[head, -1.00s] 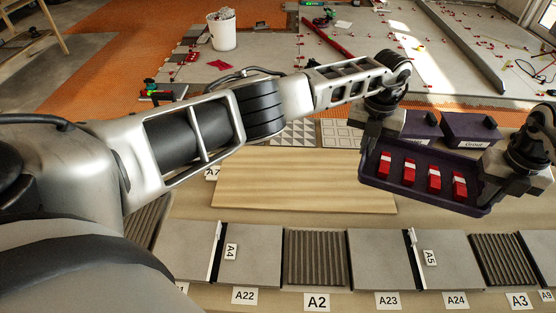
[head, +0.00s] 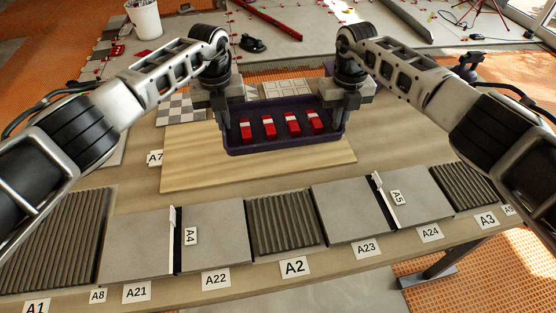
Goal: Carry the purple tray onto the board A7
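The purple tray (head: 285,146) carries several red-and-white pieces (head: 269,126) and is held level between my two grippers. My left gripper (head: 240,120) is at its left end and my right gripper (head: 337,115) is at its right end, both appearing closed on the walls. The board A7 (head: 200,168) is a pale wooden board with its label (head: 155,158) at its left. The tray is over the board's back right part; I cannot tell whether it touches the board.
Grey tiles (head: 212,237) and ribbed dark tiles (head: 285,222) line the table's front edge with labels. Patterned tile samples (head: 178,107) stand behind the board. The board's front and left parts are clear. A white bucket (head: 145,20) stands on the floor beyond.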

